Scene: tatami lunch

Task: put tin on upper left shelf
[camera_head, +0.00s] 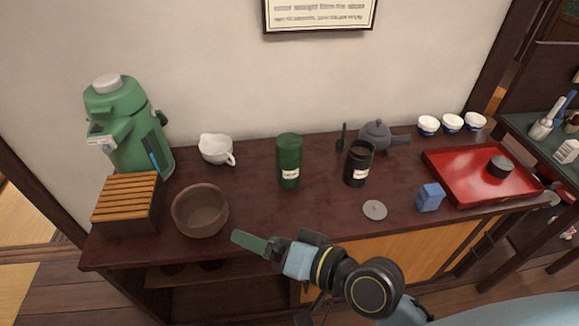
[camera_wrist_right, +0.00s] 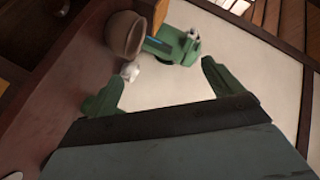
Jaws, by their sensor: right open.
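A green tin (camera_head: 289,162) with a pale label stands upright on the dark wooden counter in the head view. A black tin (camera_head: 357,163) stands open to its right, with a grey round lid (camera_head: 375,210) lying in front of it. My right gripper (camera_head: 250,243) is at the counter's front edge, right of the brown bowl and apart from both tins. In the right wrist view (camera_wrist_right: 165,85) its two green fingers are wide apart with nothing between them. A shelf (camera_head: 190,275) shows under the counter's left part, mostly in shadow. My left gripper is not in view.
The brown bowl (camera_head: 201,211), slatted wooden box (camera_head: 127,204), green air pot (camera_head: 128,130) and white pitcher (camera_head: 216,149) fill the left side. A grey teapot (camera_head: 375,134), blue carton (camera_head: 429,197) and red tray (camera_head: 465,190) are at right. Counter before the green tin is clear.

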